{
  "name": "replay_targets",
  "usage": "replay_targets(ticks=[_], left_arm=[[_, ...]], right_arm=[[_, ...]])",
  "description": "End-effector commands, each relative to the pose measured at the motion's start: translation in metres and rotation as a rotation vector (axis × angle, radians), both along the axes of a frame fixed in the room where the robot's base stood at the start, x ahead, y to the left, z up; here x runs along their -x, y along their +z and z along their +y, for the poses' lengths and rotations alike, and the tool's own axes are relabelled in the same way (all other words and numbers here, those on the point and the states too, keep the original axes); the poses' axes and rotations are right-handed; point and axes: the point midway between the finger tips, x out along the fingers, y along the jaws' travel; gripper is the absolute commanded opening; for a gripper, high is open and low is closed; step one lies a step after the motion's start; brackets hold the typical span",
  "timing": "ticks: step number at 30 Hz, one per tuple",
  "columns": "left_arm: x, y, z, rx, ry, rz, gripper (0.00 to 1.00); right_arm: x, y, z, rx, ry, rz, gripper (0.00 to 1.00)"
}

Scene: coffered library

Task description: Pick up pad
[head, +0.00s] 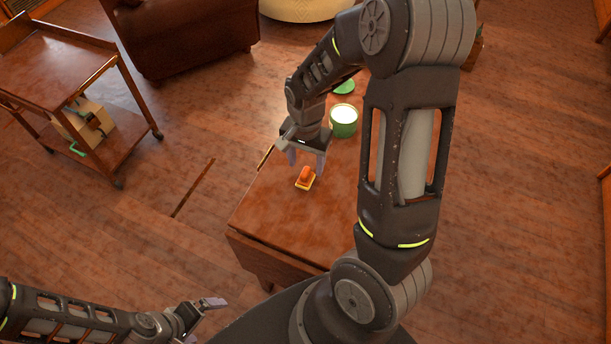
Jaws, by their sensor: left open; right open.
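A small pad (305,184), orange on top with a yellow base, lies on the wooden table (265,215) near its left edge. My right gripper (306,166) is open and points down just above and behind the pad; its fingers look empty, and I cannot tell its exact height over the table. My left gripper (211,312) is open and empty, low at the bottom left, away from the table.
A green container (343,121) with a white top stands behind the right gripper, with a green round item (344,87) beyond it. A wooden cart (60,75) stands at the upper left. The table's front part is clear.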

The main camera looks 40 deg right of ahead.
Motion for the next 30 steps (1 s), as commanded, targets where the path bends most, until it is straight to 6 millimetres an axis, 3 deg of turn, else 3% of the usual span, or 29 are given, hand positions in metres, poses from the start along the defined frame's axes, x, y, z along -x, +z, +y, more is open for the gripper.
replay_targets(ticks=[12,30], left_arm=[[0.001,0.007,0.000,-0.003,0.001,0.003,1.00],[0.001,0.007,0.000,-0.002,0.001,0.003,1.00]], right_arm=[[-0.003,-0.048,-0.001,-0.001,-0.001,0.003,0.56],[-0.003,-0.050,-0.001,0.000,0.000,0.000,0.56]])
